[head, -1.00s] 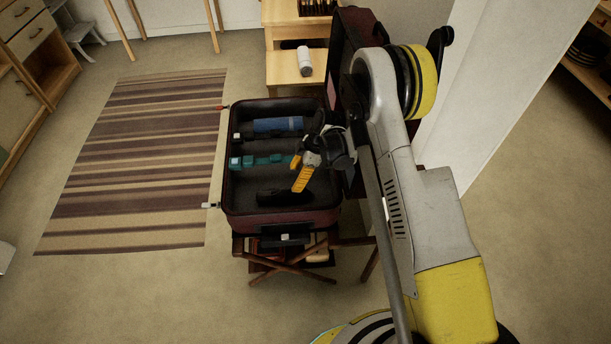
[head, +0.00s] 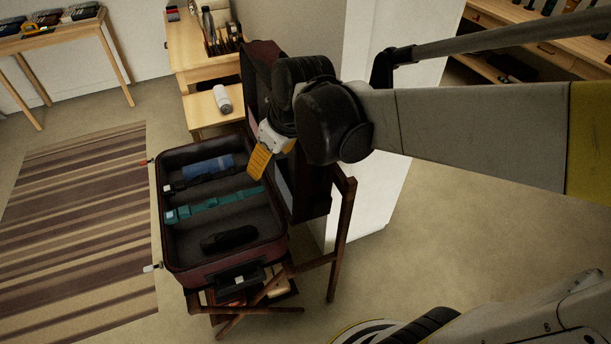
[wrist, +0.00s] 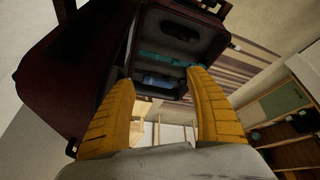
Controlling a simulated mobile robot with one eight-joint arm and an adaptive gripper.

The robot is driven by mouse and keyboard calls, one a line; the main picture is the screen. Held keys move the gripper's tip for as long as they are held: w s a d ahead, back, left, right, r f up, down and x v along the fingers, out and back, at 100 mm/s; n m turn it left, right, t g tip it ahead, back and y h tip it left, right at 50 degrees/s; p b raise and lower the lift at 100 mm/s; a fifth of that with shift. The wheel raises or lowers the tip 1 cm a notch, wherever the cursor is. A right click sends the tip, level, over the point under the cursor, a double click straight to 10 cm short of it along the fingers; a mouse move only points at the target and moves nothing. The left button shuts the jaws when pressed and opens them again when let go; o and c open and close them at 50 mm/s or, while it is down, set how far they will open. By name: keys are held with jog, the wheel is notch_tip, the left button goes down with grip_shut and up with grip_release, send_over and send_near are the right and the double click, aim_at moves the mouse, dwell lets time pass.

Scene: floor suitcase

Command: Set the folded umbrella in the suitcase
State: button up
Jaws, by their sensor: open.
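The open suitcase (head: 222,262) stands on a wooden folding rack, its dark red lid upright on the right. Inside, a blue roll (head: 208,168) with a dark left end lies along the back; it may be the folded umbrella, but I cannot be sure. A teal strap-like item (head: 215,203) lies across the middle and a black item (head: 228,238) lies near the front. My gripper (head: 258,167) is open and empty, above the suitcase's back right by the lid. In the wrist view its orange fingers (wrist: 162,80) are apart, with the suitcase interior beyond.
The rack (head: 338,235) stands under the suitcase and lid. A small wooden table (head: 205,122) behind bears a white cylinder (head: 222,98). A white wall or pillar (head: 375,200) is close on the right. A striped rug (head: 75,225) and open floor lie left.

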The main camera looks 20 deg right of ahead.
jog(key=s+d+m+t, duration=0.1)
jog(key=s+d+m, duration=0.1)
jog(key=s, duration=0.4)
jog(key=s+d+r+m+t+h, duration=0.1)
jog(key=s+d+m, duration=0.1)
jog(key=s, duration=0.4)
jog(key=shift+s+r+m+h, duration=0.25)
jog(key=shift+s+m+h, duration=0.1)
jog(key=shift+m, duration=0.45)
